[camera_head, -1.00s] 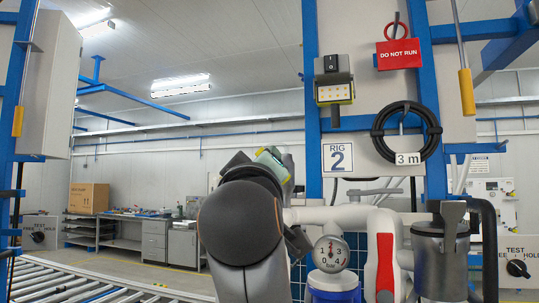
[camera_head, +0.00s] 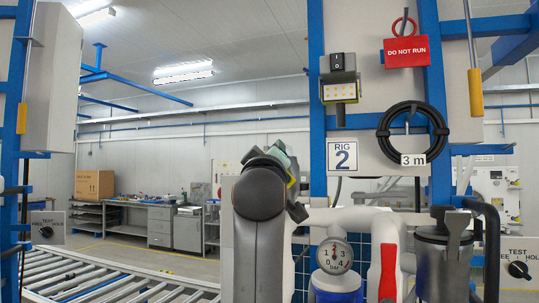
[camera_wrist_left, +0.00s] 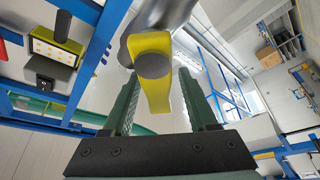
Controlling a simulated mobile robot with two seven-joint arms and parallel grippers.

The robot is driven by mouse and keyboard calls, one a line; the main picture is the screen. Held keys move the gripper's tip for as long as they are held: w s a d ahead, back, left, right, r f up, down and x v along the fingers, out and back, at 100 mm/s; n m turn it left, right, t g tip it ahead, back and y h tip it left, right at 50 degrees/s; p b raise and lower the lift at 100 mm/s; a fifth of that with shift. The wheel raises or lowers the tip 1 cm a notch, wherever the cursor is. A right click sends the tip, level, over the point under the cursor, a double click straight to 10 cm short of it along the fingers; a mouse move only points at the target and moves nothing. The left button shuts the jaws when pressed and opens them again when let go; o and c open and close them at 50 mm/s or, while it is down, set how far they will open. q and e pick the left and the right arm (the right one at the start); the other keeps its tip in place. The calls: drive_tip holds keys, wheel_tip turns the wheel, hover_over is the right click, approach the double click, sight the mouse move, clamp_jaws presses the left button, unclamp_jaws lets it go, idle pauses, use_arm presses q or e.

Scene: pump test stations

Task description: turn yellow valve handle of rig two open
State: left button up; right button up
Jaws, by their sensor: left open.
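The yellow valve handle (camera_wrist_left: 153,92) shows in the left wrist view, with a dark grey rounded piece in front of its middle. My left gripper (camera_wrist_left: 160,82) is open, with one green finger on each side of the handle. The handle lies between the fingers and I see no clear grip on it; contact cannot be told. In the head view my left gripper (camera_head: 284,163) is mostly behind my own dark wrist, which hides the valve. The rig two sign (camera_head: 342,156) hangs just right of it. My right gripper is not in view.
A pressure gauge (camera_head: 335,255), a red handle (camera_head: 388,268) and a grey filter housing (camera_head: 440,262) stand right of my arm. A lamp (camera_head: 340,90), a red DO NOT RUN tag (camera_head: 405,52) and a coiled black hose (camera_head: 413,131) hang above. A roller conveyor (camera_head: 105,275) runs at lower left.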

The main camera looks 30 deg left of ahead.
use_arm(q)
drive_tip(key=shift+c, duration=0.3)
clamp_jaws()
drive_tip(key=shift+d+r+m+t+h, duration=0.3)
drive_tip(key=shift+m+t+h, duration=0.1)
drive_tip(key=shift+m, duration=0.5)
drive_tip(key=shift+o, duration=0.3)
unclamp_jaws()
